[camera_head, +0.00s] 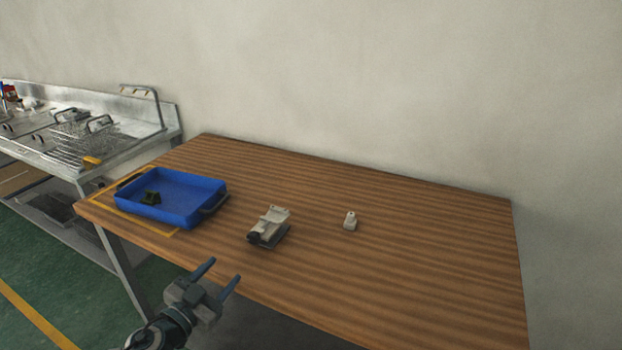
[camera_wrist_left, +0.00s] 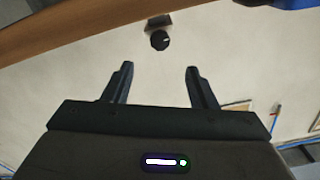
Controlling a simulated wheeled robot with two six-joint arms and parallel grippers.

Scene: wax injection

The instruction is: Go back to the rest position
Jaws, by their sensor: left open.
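My left gripper (camera_head: 221,270) is in the lower left of the head view, in front of the table's near edge. Its two blue fingers are apart with nothing between them. In the left wrist view the open fingers (camera_wrist_left: 158,70) also show empty. My right gripper is in neither view. On the wooden table (camera_head: 420,265) stand a blue tray (camera_head: 181,180) holding a small dark piece (camera_head: 151,197), a pale device (camera_head: 270,226) with a dark knob, and a small whitish block (camera_head: 350,221). The gripper is apart from all of them.
A metal sink unit (camera_head: 135,145) with wire baskets stands at the left beyond the table. A yellow outline surrounds the tray. The right part of the table is bare. A plain wall (camera_head: 380,90) runs behind the table. The wrist view shows a dark round knob (camera_wrist_left: 160,40).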

